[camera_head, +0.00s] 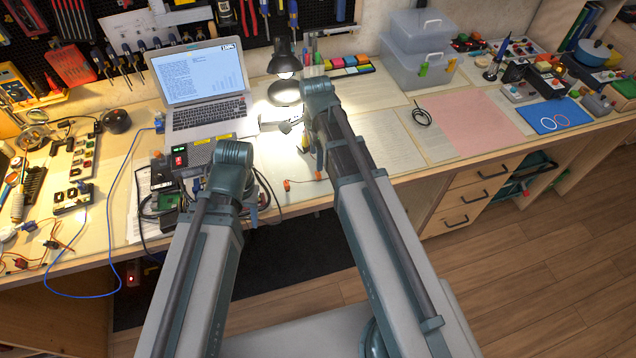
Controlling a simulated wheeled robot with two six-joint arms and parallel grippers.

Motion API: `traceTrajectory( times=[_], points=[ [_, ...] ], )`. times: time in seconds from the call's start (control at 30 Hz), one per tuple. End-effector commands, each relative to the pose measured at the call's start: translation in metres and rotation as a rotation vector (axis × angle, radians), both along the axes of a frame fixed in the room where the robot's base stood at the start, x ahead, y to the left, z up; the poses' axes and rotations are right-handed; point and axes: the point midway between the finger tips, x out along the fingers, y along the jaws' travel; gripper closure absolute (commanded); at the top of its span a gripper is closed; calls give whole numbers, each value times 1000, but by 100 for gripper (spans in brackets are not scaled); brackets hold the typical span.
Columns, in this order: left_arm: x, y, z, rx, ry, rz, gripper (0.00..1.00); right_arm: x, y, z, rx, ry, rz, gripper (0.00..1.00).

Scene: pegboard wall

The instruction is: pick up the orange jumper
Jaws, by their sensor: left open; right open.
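My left arm rises from the bottom to a teal joint left of the wire. My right arm reaches further over the bench, its joint up by the lamp.
A laptop (205,115) and a lit desk lamp (284,66) stand behind. A pink mat (470,122) and a blue mat (555,117) lie at the right.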

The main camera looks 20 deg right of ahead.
Motion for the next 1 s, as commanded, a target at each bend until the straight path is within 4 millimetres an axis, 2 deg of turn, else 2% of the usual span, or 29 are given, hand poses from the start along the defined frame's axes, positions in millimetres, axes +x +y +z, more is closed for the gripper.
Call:
traceTrajectory(
  times=[0.03,0.1,0.47,0.83,1.0],
  points=[
    [0,0,-15,0,0,0,50,0,0,-15,0,0,0,32],
    [0,0,-22,0,0,0,50,0,0,-22,0,0,0,32],
    [0,0,-28,0,0,0,50,-1,-1,-28,0,0,0,32],
    [0,0,-69,0,0,0,50,-7,-5,-69,0,0,1,32],
    [0,0,-78,0,0,0,50,-7,-5,-78,0,0,1,32]
  ],
)
